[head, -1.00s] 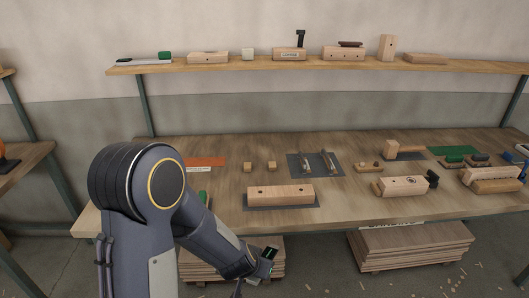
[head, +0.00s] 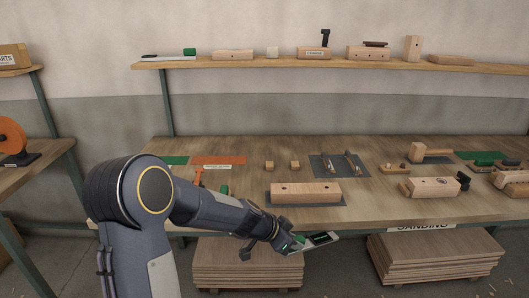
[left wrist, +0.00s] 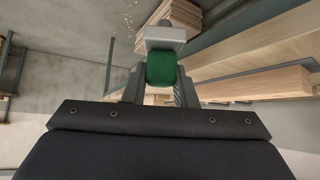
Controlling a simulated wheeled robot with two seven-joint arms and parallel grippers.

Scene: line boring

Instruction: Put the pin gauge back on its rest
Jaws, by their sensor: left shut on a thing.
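My left gripper (head: 293,244) is shut on a tool with a green handle, which I take to be the pin gauge (head: 322,239). It is held in front of the bench's front edge, apart from the bench. In the left wrist view the green handle (left wrist: 160,70) sits between the two fingers, with a pale grey block and a darker round end beyond it. Two small wooden blocks (head: 269,166) (head: 294,166) stand side by side on the bench with nothing on them; they may be the rest, but I cannot be sure. My right gripper is not in view.
A long wooden block with holes (head: 305,192) on a dark mat lies behind the gripper. A grey mat (head: 325,174) with two metal parts and an orange mat (head: 218,160) flank the small blocks. Board stacks (head: 247,268) stand under the bench. A shelf (head: 350,63) runs above.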

